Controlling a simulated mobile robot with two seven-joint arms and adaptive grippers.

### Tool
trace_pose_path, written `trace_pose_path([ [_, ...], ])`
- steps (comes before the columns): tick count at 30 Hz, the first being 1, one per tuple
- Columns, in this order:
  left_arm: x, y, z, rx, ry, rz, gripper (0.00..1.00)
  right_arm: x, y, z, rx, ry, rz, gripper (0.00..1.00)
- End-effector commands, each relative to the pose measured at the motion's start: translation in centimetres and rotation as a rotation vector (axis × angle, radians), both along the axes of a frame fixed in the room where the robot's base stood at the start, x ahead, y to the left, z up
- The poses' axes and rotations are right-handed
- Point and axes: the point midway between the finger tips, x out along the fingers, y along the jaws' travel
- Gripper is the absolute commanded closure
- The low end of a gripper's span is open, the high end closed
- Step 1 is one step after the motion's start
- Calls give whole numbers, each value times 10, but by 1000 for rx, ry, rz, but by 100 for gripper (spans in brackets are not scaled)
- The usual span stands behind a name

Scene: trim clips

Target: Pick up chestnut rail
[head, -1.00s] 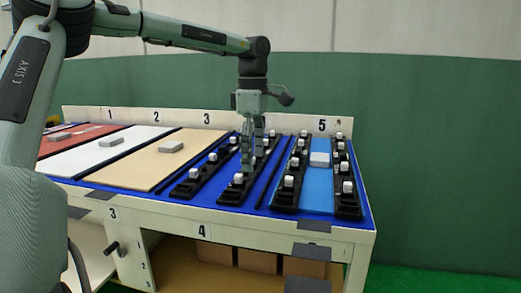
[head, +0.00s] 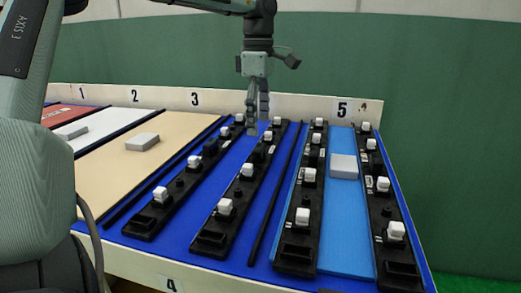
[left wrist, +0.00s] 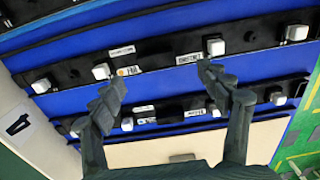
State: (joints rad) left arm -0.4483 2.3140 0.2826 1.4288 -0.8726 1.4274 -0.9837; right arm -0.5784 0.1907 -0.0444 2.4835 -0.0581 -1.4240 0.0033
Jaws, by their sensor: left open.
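The rail that appears to be chestnut is a long black bar with white blocks on top. Its label (left wrist: 188,57) seems to read "CHESTNUT" in the left wrist view, though it is small. In the head view I take it to be the second black rail from the left (head: 237,188), lying on the blue surface. My left gripper (head: 258,118) hangs fingers down near the far end of this rail. In the left wrist view its spread fingers (left wrist: 162,74) appear over the rail with nothing between them. Contact is not visible. My right gripper is out of view.
Another black rail (head: 178,185) lies to the left, and two more (head: 297,235) (head: 388,212) flank a light-blue panel (head: 345,235) holding a white block (head: 344,166). A beige panel (head: 110,175) lies further left. A raised back edge (head: 300,103) runs behind the rails.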

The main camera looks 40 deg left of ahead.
Motion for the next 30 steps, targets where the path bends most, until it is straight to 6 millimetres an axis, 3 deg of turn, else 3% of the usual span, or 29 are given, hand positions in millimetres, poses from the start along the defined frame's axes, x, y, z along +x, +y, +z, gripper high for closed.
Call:
trace_pose_path([
  [18,5,3,-73,-1,3,1,24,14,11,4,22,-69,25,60],
  [27,6,3,-78,0,0,0,24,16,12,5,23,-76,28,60],
  [30,6,3,-78,0,0,0,35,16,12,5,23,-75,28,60],
])
